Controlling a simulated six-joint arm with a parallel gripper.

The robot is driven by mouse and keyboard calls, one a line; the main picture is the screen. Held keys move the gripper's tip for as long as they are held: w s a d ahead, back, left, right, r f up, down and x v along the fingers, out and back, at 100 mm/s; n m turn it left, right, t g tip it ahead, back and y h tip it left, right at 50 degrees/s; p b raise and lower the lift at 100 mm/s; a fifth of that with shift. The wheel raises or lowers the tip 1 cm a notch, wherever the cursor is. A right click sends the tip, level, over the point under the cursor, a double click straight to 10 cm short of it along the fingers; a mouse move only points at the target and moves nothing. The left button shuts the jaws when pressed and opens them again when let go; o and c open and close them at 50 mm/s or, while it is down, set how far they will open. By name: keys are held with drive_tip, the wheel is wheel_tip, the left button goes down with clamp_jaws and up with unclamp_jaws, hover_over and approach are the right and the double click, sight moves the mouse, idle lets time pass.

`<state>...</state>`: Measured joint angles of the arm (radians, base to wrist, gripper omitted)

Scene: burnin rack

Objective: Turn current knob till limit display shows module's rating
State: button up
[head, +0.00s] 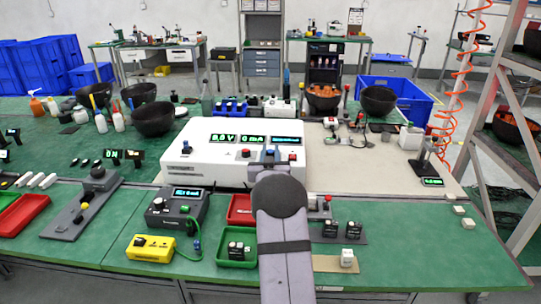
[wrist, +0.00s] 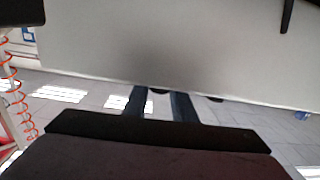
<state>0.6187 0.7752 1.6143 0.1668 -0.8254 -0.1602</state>
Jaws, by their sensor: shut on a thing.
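The white power supply (head: 215,172) stands mid-bench. Its green voltage display (head: 222,138) reads about 0.0 V and its green current display (head: 252,138) about 0 mA. The blue limit display (head: 286,140) beside them is too small to read. My gripper (head: 269,157) is at the front panel, below the limit display, shut on what appears to be the current knob, which it hides. Small dark modules sit in a green tray (head: 222,261) and on a dark mat (head: 318,238); their ratings are not legible. The wrist view shows a pale surface and floor, with no clear knob.
A blue knob (head: 187,147) and a red button (head: 292,157) flank my gripper on the panel. A grey device with a display (head: 178,207) and a yellow box (head: 150,248) stand in front. A metal frame (head: 490,110) rises at the right.

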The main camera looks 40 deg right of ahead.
sight(270, 151)
drive_tip(key=shift+r+n+t+y+b, duration=0.1)
drive_tip(key=shift+n+t+y+b, duration=0.2)
drive_tip(key=shift+n+b, duration=0.1)
drive_tip(key=o, duration=1)
drive_tip(key=shift+o, duration=0.2)
drive_tip(key=shift+r+b, duration=0.4)
drive_tip(key=shift+r, duration=4.6)
